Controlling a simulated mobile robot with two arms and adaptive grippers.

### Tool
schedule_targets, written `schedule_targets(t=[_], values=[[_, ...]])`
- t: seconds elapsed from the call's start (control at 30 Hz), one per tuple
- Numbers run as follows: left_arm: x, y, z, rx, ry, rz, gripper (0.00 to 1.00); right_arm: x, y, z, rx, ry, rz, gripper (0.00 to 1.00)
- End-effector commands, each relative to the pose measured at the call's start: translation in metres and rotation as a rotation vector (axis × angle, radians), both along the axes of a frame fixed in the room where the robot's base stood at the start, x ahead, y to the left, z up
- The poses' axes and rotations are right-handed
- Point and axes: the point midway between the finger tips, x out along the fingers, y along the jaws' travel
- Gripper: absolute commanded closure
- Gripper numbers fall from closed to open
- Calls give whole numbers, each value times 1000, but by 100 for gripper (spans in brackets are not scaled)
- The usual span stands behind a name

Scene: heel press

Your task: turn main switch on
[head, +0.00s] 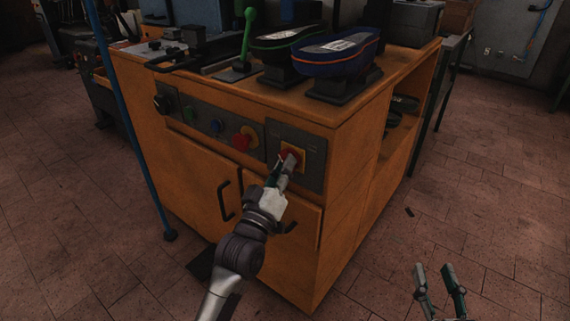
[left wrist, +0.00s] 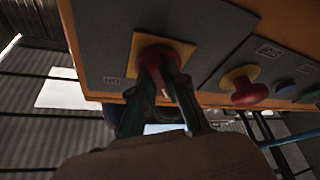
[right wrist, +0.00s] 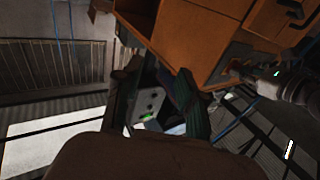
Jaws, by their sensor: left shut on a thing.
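The main switch (head: 290,155) is a red knob on a yellow plate (head: 303,160), on a grey panel at the right end of the orange cabinet's front. It also shows in the left wrist view (left wrist: 158,53), partly hidden by the fingers. My left gripper (head: 287,162) is shut on the red knob, its fingers on either side of it. The knob's exact angle is hidden by the fingers. My right gripper (head: 440,278) is open and empty, low over the floor at the lower right, away from the cabinet.
A red emergency button (head: 242,141) on a yellow base sits left of the switch, with blue (head: 216,126) and green (head: 191,114) buttons beyond it. Door handles (head: 224,201) stick out below. Insoles on stands (head: 338,54) and a green lever (head: 246,35) stand on top.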

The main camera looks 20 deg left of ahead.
Motion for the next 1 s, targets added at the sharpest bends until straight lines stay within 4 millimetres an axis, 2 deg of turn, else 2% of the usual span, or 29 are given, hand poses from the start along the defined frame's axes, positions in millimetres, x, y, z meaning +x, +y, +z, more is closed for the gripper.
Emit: schedule_targets(t=[0.27, 0.57, 0.77, 1.0], values=[[1, 2, 0, 248, -82, -1, 100, -8, -9, -42, -66, 256, -17, 60], [1, 3, 0, 515, -180, -2, 100, -38, -25, -94, -145, 586, -38, 60], [2, 4, 0, 693, -245, -1, 100, -73, -39, -124, -200, 833, -55, 60], [2, 5, 1, 905, -323, -2, 100, -133, -59, -150, -267, 1159, -77, 60]])
